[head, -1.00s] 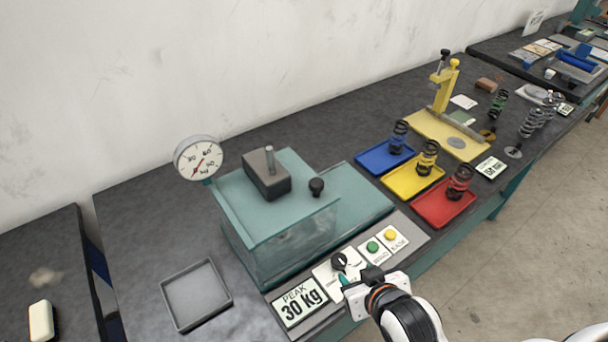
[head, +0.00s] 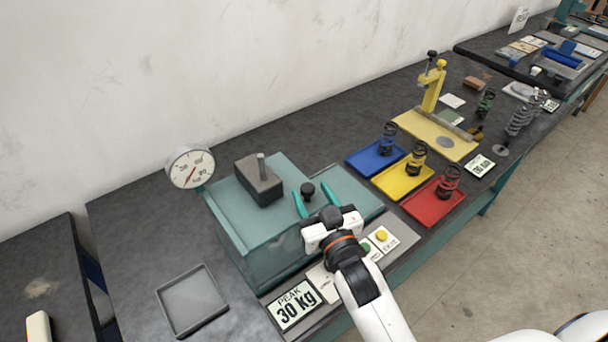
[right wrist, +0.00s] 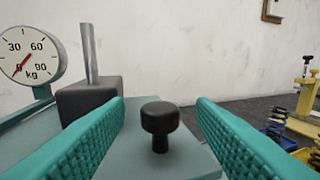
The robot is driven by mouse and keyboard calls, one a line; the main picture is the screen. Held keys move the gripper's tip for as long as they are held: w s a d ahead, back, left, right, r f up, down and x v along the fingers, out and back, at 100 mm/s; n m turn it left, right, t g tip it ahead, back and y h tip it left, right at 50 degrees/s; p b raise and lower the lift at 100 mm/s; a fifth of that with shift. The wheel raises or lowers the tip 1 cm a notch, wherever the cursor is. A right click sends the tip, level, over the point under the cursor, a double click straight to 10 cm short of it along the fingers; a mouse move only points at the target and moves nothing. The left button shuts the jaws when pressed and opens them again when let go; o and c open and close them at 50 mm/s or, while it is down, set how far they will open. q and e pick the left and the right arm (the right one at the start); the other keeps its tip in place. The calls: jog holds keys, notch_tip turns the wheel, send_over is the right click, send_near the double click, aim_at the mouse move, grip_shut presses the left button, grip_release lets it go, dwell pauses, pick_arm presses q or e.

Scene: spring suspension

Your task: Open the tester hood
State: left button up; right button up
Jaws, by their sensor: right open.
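The tester hood is a teal, box-like cover with clear sides (head: 228,206), and it is down over the tester. A black knob (head: 307,189) stands on its top near the right edge. In the right wrist view the knob (right wrist: 159,122) is upright, centred between the teal fingers and a little ahead of them. My right gripper (head: 316,199) is open and empty, its fingers on either side of the knob, with no contact visible. A dark block with a metal post (head: 259,180) is on the tester top, left of the knob. My left gripper is out of view.
A dial gauge (head: 190,167) stands at the tester's back left. A grey tray (head: 191,300) lies at front left. Blue (head: 361,163), yellow (head: 388,182) and red (head: 418,213) trays with springs are to the right. My right arm partly covers the control panel (head: 405,242).

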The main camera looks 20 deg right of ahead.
aim_at(304, 181)
jog(key=w+p, duration=0.1)
jog(key=w, duration=0.4)
jog(key=shift+a, duration=0.2)
grip_shut()
